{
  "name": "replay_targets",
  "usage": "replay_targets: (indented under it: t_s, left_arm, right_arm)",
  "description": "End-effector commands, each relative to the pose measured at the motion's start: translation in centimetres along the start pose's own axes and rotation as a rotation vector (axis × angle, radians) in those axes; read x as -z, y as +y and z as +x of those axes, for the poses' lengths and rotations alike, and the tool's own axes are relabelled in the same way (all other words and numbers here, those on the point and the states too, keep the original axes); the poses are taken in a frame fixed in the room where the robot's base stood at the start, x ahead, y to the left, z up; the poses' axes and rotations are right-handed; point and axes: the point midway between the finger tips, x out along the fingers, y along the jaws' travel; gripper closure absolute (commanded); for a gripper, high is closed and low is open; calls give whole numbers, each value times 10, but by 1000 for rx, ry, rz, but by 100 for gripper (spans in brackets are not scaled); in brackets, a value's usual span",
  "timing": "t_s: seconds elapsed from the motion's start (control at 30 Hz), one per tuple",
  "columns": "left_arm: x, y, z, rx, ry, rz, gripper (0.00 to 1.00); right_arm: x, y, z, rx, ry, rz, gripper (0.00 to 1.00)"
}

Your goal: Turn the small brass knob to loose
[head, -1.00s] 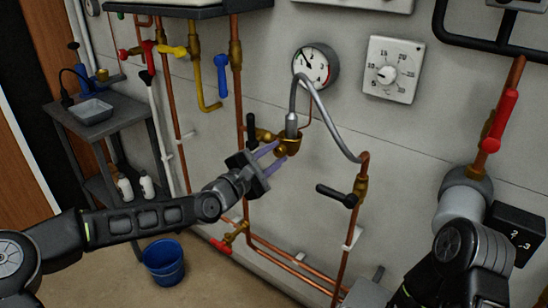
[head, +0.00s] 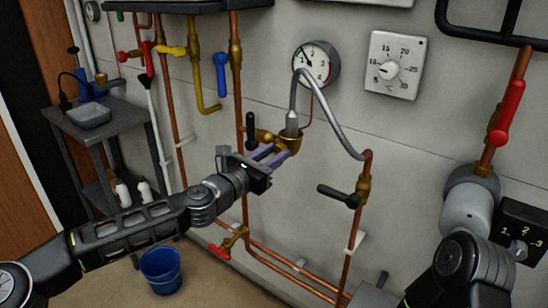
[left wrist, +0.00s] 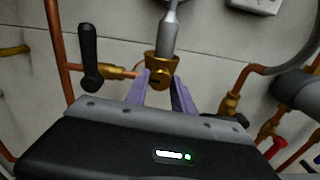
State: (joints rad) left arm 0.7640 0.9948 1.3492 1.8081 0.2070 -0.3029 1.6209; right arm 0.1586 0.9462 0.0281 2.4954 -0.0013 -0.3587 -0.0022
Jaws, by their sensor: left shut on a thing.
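The small brass knob sits low on a brass fitting (head: 291,141) under the end of a grey hose; in the left wrist view the brass piece (left wrist: 160,65) shows between and just beyond my purple fingertips. My left gripper (head: 277,154) reaches it from the lower left and is shut on the knob, which its fingers mostly hide. The left gripper also shows in the left wrist view (left wrist: 160,88). My right arm shows at the lower right, but its gripper is not seen.
A black-handled valve (head: 251,130) stands close left of the fitting. The grey hose (head: 325,112) arches right to a copper pipe with another black lever (head: 337,196). A pressure gauge (head: 316,64) and a dial thermostat (head: 396,66) are above. A blue bucket (head: 161,270) stands on the floor.

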Motion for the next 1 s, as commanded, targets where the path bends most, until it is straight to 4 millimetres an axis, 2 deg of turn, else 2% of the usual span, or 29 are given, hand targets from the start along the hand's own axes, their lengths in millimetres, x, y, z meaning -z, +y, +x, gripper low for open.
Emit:
replay_targets:
  t_s: [0.23, 0.67, 0.7, 0.93, 1.0]
  left_arm:
    - [1, 1, 0, -2, 0, -74, 100]
    - [0, 0, 0, -2, 0, -84, 100]
    - [0, 0, 0, -2, 0, -84, 67]
    - [0, 0, 0, -1, 0, -83, 48]
    - [0, 0, 0, -1, 0, -83, 48]
  right_arm:
    - [0, 1, 3, 0, 0, 0, 64]
    - [0, 1, 3, 0, 0, 0, 64]
    - [0, 1, 3, 0, 0, 0, 64]
    - [0, 1, 3, 0, 0, 0, 64]
    - [0, 1, 3, 0, 0, 0, 64]
